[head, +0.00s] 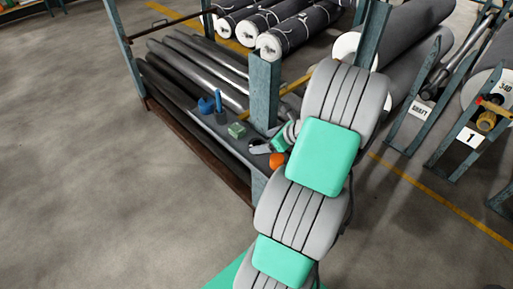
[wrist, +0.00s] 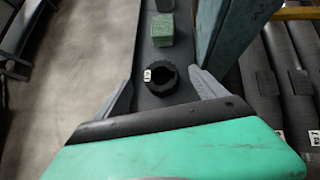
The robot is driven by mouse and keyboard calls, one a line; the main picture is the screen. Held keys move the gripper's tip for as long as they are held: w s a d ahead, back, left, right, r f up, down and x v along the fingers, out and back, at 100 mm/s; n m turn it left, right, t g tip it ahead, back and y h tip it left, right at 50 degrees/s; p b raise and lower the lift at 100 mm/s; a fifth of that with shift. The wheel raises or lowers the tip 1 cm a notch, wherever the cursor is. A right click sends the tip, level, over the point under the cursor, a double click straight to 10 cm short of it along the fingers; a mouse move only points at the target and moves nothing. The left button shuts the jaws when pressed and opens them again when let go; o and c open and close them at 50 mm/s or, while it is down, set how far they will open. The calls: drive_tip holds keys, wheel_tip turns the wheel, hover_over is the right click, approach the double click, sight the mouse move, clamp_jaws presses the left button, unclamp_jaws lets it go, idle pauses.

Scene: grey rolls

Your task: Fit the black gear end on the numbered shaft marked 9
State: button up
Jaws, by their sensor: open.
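A black ring-shaped gear end (wrist: 160,86) with a small white tag lies on a narrow grey ledge (wrist: 149,55) in the wrist view. The tag's mark is too small to read. My gripper (wrist: 161,77) is open, with one finger on each side of the ring and gaps between. In the head view my gripper (head: 260,147) is low over the ledge beside the post, and I cannot make out the black ring there. I cannot identify a shaft marked 9 in either view.
A green block (head: 237,130) and blue pieces (head: 206,104) stand along the ledge. An orange piece (head: 277,160) is beside my gripper. A blue-grey post (head: 264,90) rises close by. Racks with rolls stand right, with signs reading SHAFT (head: 421,109) and 1 (head: 471,137). Floor at left is clear.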

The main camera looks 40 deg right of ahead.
sight(257, 144)
drive_tip(key=x, duration=0.5)
drive_tip(key=shift+s+d+f, duration=0.1)
drive_tip(key=shift+s, duration=0.05)
clamp_jaws()
idle(0.6)
